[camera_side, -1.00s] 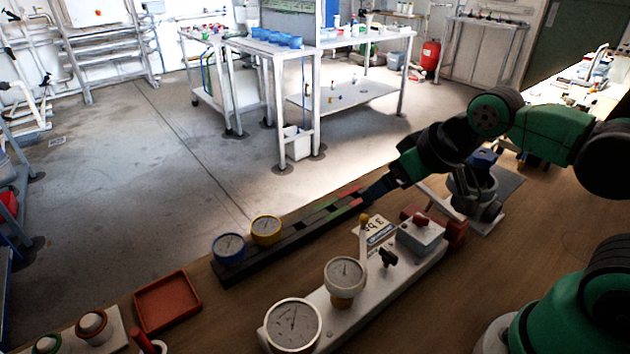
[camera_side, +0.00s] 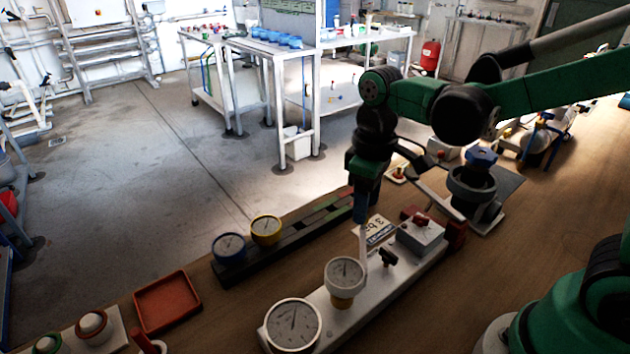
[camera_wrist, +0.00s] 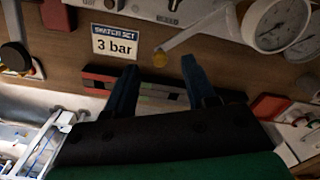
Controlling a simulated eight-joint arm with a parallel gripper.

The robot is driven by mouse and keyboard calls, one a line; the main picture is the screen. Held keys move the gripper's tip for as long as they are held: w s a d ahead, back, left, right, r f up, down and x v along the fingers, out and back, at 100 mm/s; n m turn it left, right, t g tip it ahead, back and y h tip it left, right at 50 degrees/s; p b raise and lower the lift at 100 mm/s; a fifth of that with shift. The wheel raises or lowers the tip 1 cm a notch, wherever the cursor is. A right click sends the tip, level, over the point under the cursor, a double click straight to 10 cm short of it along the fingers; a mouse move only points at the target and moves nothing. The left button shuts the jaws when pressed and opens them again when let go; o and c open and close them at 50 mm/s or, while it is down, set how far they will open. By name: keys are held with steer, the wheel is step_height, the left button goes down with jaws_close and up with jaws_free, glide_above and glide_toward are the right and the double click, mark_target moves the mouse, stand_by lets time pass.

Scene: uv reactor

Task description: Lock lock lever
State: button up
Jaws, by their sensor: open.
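A pale lever (camera_side: 363,246) stands up from the white gauge panel (camera_side: 378,294). No label names the lock lever.
A "3 bar" sign (camera_wrist: 115,42) is nearby. A dark rack (camera_side: 290,240) lies behind; a red tray (camera_side: 167,302) is left.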

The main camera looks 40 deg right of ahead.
steer(key=shift+f, duration=1.35)
jaws_close()
stand_by(0.5)
